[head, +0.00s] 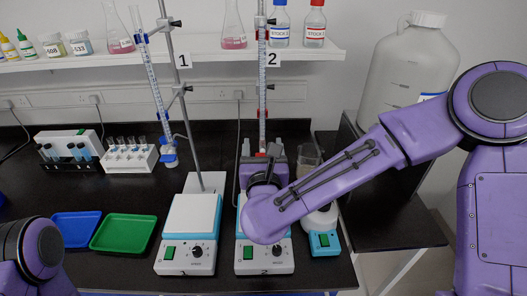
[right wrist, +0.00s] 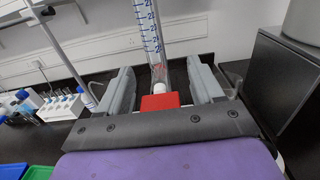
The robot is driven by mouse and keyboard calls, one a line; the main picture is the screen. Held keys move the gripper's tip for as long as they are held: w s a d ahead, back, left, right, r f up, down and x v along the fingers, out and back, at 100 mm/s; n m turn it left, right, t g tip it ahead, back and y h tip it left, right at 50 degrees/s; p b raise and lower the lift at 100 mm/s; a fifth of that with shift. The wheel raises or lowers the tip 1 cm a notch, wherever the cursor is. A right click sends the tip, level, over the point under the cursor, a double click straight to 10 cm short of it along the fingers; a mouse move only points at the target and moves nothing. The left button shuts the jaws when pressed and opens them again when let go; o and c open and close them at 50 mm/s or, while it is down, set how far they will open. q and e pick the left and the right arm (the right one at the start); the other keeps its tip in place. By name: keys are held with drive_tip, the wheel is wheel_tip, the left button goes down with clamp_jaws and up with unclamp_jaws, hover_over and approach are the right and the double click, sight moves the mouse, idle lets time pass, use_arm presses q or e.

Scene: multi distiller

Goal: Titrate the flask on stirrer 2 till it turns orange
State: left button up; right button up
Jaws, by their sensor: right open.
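Burette 2 (head: 262,95) stands upright behind stirrer 2 (head: 265,262), under the "2" label. Its graduated tube also shows in the right wrist view (right wrist: 152,38). My right gripper (head: 264,152) is over stirrer 2, at the burette's lower end. In the right wrist view, its two grey fingers (right wrist: 162,82) are open, one on each side of the burette and its red stopcock (right wrist: 160,102). Gaps show between the fingers and the tube. My right arm hides most of stirrer 2's plate, and I cannot see a flask on it. My left gripper is out of view.
Stirrer 1 (head: 188,255) stands left of stirrer 2, with burette 1 (head: 152,80) tilted behind it. A small white-and-blue device (head: 324,242) and a beaker (head: 308,158) are at right. Blue (head: 76,228) and green (head: 124,232) trays lie left. Flasks and bottles line the shelf (head: 190,47).

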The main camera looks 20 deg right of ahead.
drive_tip(key=shift+w, duration=0.1)
drive_tip(key=c, duration=1.1)
drive_tip(key=m+b, duration=0.1)
drive_tip(key=b, duration=0.1)
drive_tip(key=m+b, duration=0.1)
drive_tip(key=b, duration=0.1)
drive_tip(key=shift+d+f+m, duration=0.1)
drive_tip(key=shift+f+m, duration=0.3)
drive_tip(key=shift+r+b, duration=0.15)
drive_tip(key=shift+b, duration=0.2)
drive_tip(key=shift+r+m, duration=0.25)
drive_tip(key=shift+m, duration=0.05)
drive_tip(key=m+b, duration=0.1)
drive_tip(key=b, duration=0.1)
drive_tip(key=f+m+b, duration=0.1)
drive_tip(key=b, duration=0.1)
drive_tip(key=shift+m, duration=0.3)
drive_tip(key=shift+o, duration=0.2)
drive_tip(key=shift+r+m+b, duration=0.2)
drive_tip(key=shift+m+b, duration=0.1)
drive_tip(key=shift+r, duration=0.3)
